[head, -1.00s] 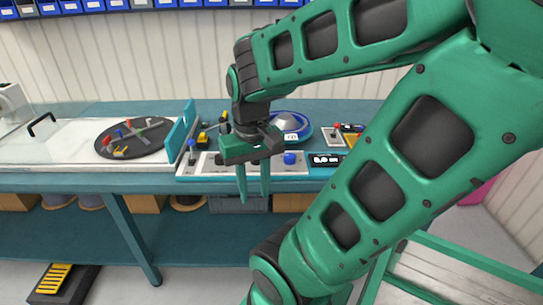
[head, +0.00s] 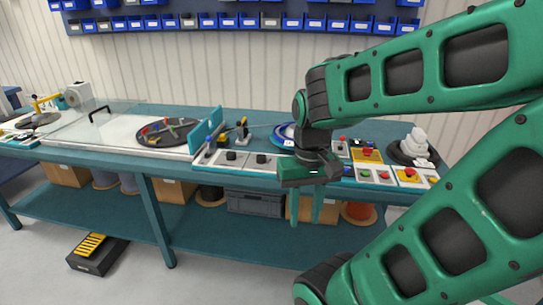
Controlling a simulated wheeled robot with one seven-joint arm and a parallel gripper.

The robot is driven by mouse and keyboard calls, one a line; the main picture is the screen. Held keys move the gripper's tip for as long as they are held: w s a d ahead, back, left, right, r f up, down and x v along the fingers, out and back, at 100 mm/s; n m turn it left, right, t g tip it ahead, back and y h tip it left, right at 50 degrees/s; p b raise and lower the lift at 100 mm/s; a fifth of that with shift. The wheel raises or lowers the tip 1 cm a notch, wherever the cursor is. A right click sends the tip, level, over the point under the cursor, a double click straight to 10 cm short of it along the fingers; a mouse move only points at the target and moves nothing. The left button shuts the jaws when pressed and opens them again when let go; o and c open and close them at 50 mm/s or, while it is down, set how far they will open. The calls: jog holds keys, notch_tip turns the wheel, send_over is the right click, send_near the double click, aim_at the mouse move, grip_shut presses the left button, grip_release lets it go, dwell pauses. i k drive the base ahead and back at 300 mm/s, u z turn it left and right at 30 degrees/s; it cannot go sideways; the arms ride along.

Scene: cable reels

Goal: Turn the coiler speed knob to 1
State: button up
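The grey control panel (head: 246,164) lies along the front of the bench. It carries two black knobs, a left one (head: 231,155) and a right one (head: 261,158). Their markings are too small to read, and I cannot tell which is the coiler speed knob. My gripper (head: 306,208) hangs just right of these knobs in the picture, fingers pointing down, apart and empty.
A teal upright plate (head: 206,134) and small levers (head: 241,130) stand by the panel. A dark turntable (head: 168,131) is at left. Button boxes (head: 376,174) and a white stacked part (head: 415,145) are at right. A black pedal (head: 96,252) sits on the floor.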

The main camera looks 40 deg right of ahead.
aim_at(260, 158)
jog(key=z, duration=0.1)
jog(key=i, duration=1)
